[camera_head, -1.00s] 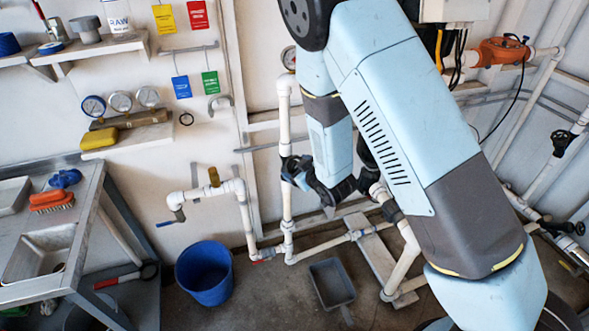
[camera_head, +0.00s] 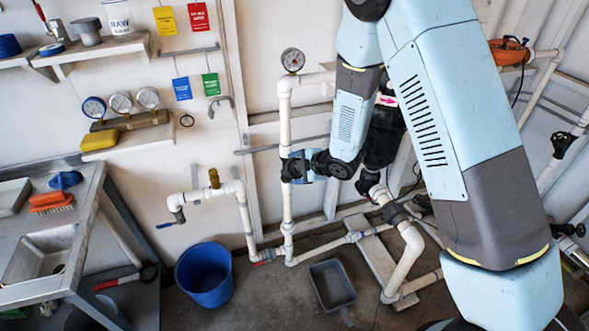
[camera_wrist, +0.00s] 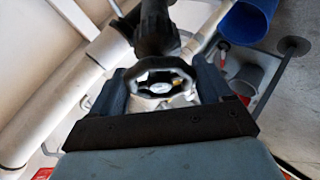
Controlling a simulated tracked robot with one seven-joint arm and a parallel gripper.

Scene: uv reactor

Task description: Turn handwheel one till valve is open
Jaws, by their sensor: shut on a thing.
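A dark handwheel (camera_head: 289,168) sits on the white vertical pipe (camera_head: 285,125) below a round gauge. My gripper (camera_head: 305,166) is at the handwheel from the right in the head view. In the wrist view my gripper (camera_wrist: 160,85) has a finger on each side of the handwheel (camera_wrist: 165,72) and is shut on it. The wheel's dark rim and pale hub show between the fingers. The handwheel is partly hidden by my gripper in the head view. I cannot tell the valve's state.
A pressure gauge (camera_head: 292,60) tops the pipe. A blue bucket (camera_head: 204,274) and a grey tray (camera_head: 332,285) stand on the floor. Low pipes run near the tray. A metal table (camera_head: 85,225) is at the left. An orange valve actuator (camera_head: 508,51) is at the right.

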